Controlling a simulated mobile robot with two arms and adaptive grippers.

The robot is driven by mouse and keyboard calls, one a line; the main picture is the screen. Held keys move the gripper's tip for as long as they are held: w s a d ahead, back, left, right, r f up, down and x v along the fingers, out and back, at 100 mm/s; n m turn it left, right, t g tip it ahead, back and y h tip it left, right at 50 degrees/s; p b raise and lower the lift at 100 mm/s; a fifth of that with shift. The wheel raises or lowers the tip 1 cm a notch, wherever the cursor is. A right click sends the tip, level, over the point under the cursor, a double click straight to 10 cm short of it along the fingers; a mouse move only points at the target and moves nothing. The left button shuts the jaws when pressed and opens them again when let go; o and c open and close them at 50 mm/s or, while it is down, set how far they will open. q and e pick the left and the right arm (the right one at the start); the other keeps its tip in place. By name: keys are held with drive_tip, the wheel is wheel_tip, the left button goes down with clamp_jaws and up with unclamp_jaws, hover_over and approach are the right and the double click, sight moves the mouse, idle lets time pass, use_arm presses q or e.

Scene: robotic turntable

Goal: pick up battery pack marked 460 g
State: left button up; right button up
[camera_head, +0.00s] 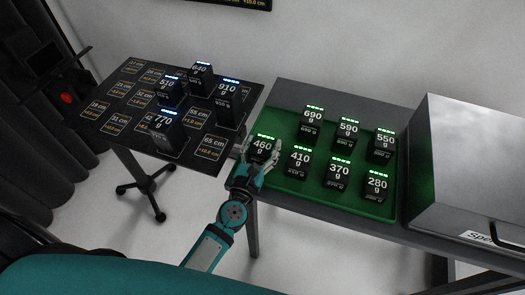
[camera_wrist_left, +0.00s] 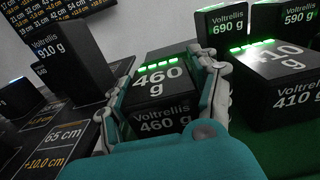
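The battery pack marked 460 g (camera_head: 263,146) is a dark box with a row of green lights on top. It stands at the left end of the green tray (camera_head: 300,195). My left gripper (camera_head: 260,153) is open, with its fingers on either side of this pack. In the left wrist view the 460 g pack (camera_wrist_left: 160,95) sits between the two fingers (camera_wrist_left: 165,95). I cannot tell whether either finger touches it. My right gripper is not in view.
The 410 g pack (camera_head: 299,160) stands close to the right of the gripper. Several more green-lit packs share the tray. A dark board (camera_head: 120,118) at left carries several packs with blue-white lights, including 910 g (camera_head: 228,101). A grey box (camera_head: 465,160) stands at right.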

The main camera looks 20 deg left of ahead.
use_arm(q)
drive_tip(key=c, duration=0.7)
drive_tip(key=shift+c, duration=0.5)
drive_tip(key=shift+r, duration=0.15)
